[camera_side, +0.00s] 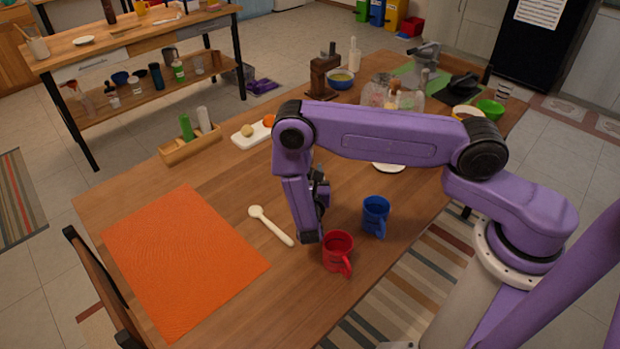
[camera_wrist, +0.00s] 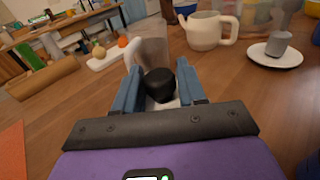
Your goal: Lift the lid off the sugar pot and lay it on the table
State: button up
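A greyish see-through vessel with a pale handle (camera_wrist: 151,53) stands just beyond. A cream pot with a handle (camera_wrist: 205,32) stands farther back. I cannot tell which of these is the sugar pot; my arm hides part of the table in the side view.
A blue mug (camera_side: 375,217) stands close to the red one. A cream spoon (camera_side: 270,225) and orange mat (camera_side: 180,265) lie to the left. A wooden rack (camera_side: 190,147), a white board (camera_side: 250,137) and a white plate (camera_side: 389,168) are farther back. Bare wood separates spoon and rack.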

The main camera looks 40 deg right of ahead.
jog(key=c, duration=0.5)
jog(key=shift+o, duration=0.2)
jog(key=shift+r, duration=0.1)
jog(key=shift+r, duration=0.35)
jog(key=s+d+r, duration=0.1)
jog(key=s+r, duration=1.1)
jog(key=s, duration=0.1)
jog(key=shift+s, duration=0.3)
